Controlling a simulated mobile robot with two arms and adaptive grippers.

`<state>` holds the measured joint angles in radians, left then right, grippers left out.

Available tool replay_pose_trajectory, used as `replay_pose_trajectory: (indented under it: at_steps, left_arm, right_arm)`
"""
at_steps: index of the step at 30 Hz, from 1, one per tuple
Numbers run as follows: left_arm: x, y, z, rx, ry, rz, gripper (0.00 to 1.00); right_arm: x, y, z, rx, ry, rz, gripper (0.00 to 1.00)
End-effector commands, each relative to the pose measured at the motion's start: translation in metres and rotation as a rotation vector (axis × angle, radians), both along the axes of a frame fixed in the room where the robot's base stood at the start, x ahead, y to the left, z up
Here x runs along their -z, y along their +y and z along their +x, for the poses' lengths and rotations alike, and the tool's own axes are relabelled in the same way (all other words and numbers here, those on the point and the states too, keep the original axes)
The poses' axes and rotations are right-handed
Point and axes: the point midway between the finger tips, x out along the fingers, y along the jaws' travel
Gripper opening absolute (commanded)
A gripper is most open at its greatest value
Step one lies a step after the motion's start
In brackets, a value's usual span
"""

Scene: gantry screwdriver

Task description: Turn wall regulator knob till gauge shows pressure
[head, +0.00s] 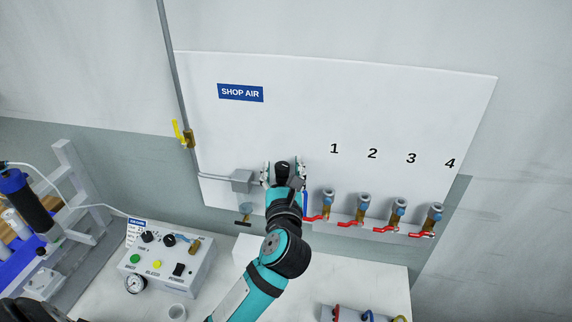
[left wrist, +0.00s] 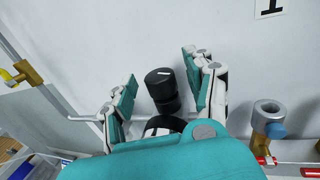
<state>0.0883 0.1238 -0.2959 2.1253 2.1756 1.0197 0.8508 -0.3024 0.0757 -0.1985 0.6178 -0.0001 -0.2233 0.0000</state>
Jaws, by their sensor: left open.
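The black regulator knob (head: 283,166) is on the white wall panel, right of the grey box on the pipe. In the left wrist view the knob (left wrist: 159,84) has a white mark on its face. My left gripper (head: 284,171) is at the knob, with one finger on each side. In the left wrist view the fingers of the left gripper (left wrist: 160,72) are spread, with gaps between them and the knob. A white face with a dark mark (left wrist: 158,131) shows partly below the knob, perhaps the gauge; its reading cannot be told. My right gripper is not in view.
Several red-handled valves (head: 357,222) stand right of the gripper, under numbers. A yellow-handled valve (head: 187,137) sits on the pipe at left. Below left is a control box (head: 165,262) with a round gauge (head: 136,284).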

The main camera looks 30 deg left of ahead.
Motion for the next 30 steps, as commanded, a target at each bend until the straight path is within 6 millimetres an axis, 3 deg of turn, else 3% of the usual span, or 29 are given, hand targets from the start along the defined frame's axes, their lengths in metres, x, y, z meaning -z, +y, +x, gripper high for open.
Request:
replay_pose_trajectory:
  at_steps: [6,18,30]
  left_arm:
    - [0.000,0.000,0.000,0.000,0.000,0.000,0.53]
    - [0.000,0.000,0.000,0.000,0.000,0.000,0.01]
    - [-0.003,0.002,-0.001,0.073,0.002,0.003,0.00]
  right_arm:
    - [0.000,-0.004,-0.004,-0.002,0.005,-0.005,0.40]
    - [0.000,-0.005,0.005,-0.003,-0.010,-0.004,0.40]
    - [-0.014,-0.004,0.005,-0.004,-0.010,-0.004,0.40]
